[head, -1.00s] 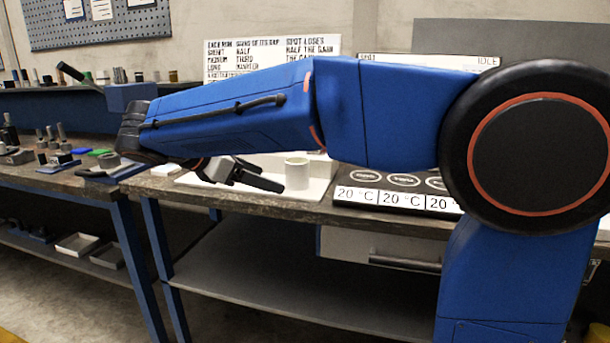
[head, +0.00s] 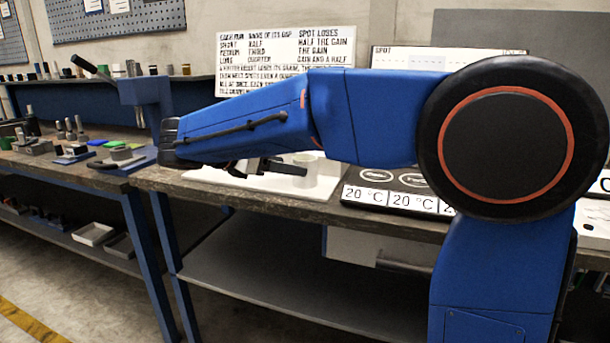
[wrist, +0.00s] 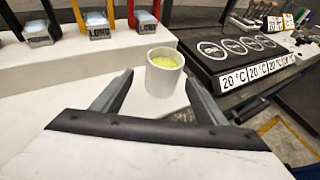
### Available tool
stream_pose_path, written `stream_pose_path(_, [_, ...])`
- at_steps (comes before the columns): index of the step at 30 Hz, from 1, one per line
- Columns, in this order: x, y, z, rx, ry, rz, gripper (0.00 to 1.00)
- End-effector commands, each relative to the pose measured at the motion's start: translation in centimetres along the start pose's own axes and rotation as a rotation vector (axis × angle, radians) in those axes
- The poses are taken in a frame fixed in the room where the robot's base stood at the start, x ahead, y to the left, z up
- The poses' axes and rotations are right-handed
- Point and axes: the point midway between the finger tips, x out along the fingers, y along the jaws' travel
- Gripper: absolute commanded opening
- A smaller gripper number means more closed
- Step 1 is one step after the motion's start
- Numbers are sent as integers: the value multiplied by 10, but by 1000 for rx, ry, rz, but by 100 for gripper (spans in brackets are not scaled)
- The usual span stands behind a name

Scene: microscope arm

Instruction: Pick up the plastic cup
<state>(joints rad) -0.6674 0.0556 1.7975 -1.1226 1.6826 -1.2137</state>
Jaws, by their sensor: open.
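The plastic cup is a pale, whitish cylinder with something yellow-green inside. In the wrist view the cup (wrist: 164,76) stands upright on a white surface, just beyond and between the fingertips of my gripper (wrist: 157,82). The fingers are spread apart and hold nothing; I cannot tell exactly how far the cup is from them. In the head view the cup (head: 304,172) stands on the white board on the bench, and my gripper (head: 283,168) is close to its left side, partly hidden by my arm.
A black panel with round marks and "20 °C" labels (wrist: 250,72) lies right of the cup. Several labelled blocks (wrist: 96,22) stand on a raised white step behind it. Metal parts and a lever device (head: 140,92) stand on the bench to the left.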

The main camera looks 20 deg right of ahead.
Motion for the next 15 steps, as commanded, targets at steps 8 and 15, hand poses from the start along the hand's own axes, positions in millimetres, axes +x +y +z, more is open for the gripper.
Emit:
stream_pose_path(8, [20, -1, 0, 0, 0, 0, 67])
stream_pose_path(15, [40, -5, -4, 0, 0, -3, 67])
